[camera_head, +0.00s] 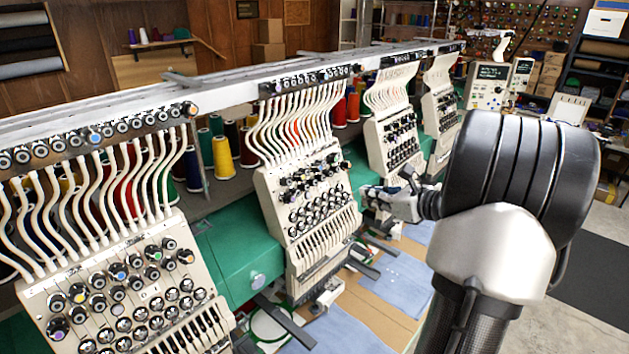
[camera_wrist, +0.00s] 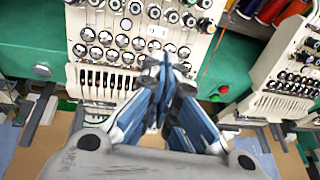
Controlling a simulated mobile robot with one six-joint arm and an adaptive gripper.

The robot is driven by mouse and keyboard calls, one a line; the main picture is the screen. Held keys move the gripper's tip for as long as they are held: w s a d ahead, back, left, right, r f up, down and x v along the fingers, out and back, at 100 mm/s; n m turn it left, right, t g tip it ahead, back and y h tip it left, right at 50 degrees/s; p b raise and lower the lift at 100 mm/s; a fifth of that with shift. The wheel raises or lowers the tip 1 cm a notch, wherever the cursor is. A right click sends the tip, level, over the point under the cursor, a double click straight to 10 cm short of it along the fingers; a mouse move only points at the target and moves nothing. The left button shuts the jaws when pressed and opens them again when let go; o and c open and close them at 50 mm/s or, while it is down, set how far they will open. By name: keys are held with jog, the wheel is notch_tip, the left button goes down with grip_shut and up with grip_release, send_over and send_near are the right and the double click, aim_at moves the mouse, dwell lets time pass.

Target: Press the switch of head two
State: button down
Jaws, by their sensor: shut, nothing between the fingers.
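The second head (camera_head: 305,200) from the left in the head view is a cream panel with rows of dials and white tubes above. My gripper (camera_head: 385,200) is to its right, in front of the machine; its tips are small there. In the wrist view my gripper (camera_wrist: 166,75) is shut and empty, its blue fingers together in front of a cream head panel (camera_wrist: 125,75) with a small label. The label is too blurred to read.
The large nearest head (camera_head: 120,300) is at left, with a round button (camera_head: 258,280) on the green beam beside it. A third head (camera_head: 395,130) stands farther along. Blue cloth (camera_head: 340,335) lies on the table below. Thread cones (camera_head: 222,158) stand behind the heads.

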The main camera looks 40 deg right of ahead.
jog(key=p, duration=0.2)
send_near(324, 189)
jog(key=x, duration=0.5)
jog(key=shift+w+d+f, duration=0.3)
jog(key=shift+w+f, duration=0.15)
jog(key=shift+w, duration=0.15)
jog(key=shift+s+d, duration=0.1)
